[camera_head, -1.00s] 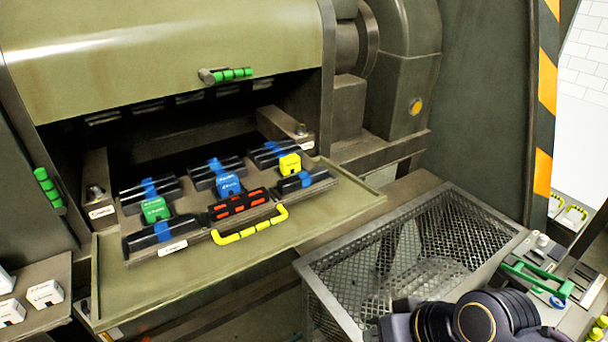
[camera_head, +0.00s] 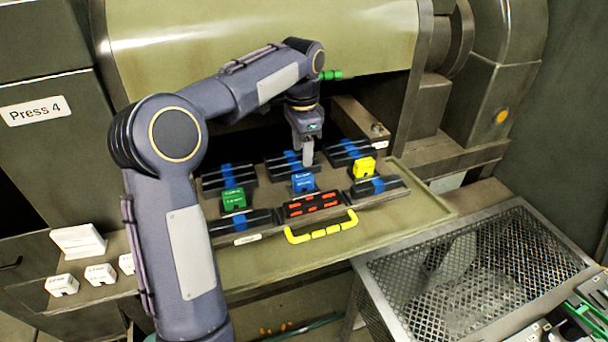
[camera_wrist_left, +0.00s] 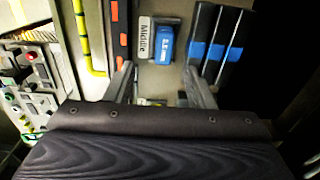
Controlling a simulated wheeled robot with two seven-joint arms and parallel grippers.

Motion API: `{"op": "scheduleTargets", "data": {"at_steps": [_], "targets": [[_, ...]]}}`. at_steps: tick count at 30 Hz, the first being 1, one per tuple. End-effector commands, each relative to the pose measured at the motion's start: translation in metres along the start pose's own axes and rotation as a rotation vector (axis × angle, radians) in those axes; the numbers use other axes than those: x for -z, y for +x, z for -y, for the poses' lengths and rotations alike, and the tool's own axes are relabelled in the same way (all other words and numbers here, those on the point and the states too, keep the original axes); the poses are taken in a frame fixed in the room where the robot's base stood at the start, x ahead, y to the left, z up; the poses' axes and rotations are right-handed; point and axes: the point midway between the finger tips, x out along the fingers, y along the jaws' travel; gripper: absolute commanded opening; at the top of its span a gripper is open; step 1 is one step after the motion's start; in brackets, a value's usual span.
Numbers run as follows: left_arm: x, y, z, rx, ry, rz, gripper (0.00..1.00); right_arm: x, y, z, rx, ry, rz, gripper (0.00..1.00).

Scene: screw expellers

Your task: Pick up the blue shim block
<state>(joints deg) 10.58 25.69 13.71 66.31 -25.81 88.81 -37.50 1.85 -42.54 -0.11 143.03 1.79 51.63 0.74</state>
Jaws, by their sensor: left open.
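The blue shim block (camera_head: 302,183) stands in the middle of the press's tray, between the black bars behind it and the red-marked black bar in front. It also shows in the left wrist view (camera_wrist_left: 166,46), beside a label reading "Middle". My left gripper (camera_head: 307,158) points down just above and behind the block in the head view. In the wrist view its two fingers (camera_wrist_left: 160,78) are apart with nothing between them, and the block lies beyond their tips. My right gripper is not in view.
A green block (camera_head: 233,199) and a yellow block (camera_head: 364,167) stand to either side. Black bars with blue bands surround them. A yellow handle (camera_head: 320,233) is at the front. White blocks (camera_head: 100,274) lie at left, and a mesh basket (camera_head: 480,262) stands at right.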

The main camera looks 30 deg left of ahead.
Motion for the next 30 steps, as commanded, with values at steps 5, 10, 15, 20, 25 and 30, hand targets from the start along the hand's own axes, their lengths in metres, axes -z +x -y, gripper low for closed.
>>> {"op": "scheduleTargets", "data": {"at_steps": [5,10,15,20,25,30], "targets": [[0.003,0.014,0.006,-0.006,0.015,0.014,0.49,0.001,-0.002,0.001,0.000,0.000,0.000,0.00],[0.003,0.033,0.006,-0.006,0.013,0.013,0.49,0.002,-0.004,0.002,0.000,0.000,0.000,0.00],[0.003,0.057,0.007,-0.009,0.013,0.014,0.49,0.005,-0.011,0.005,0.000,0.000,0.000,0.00],[0.003,0.076,0.007,-0.006,0.013,0.012,0.49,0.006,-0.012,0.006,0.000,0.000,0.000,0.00],[0.004,0.080,0.007,-0.004,0.012,0.009,0.49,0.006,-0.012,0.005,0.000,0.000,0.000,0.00],[0.004,0.080,0.007,-0.004,0.012,0.009,0.40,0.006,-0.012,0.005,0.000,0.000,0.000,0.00]]}}
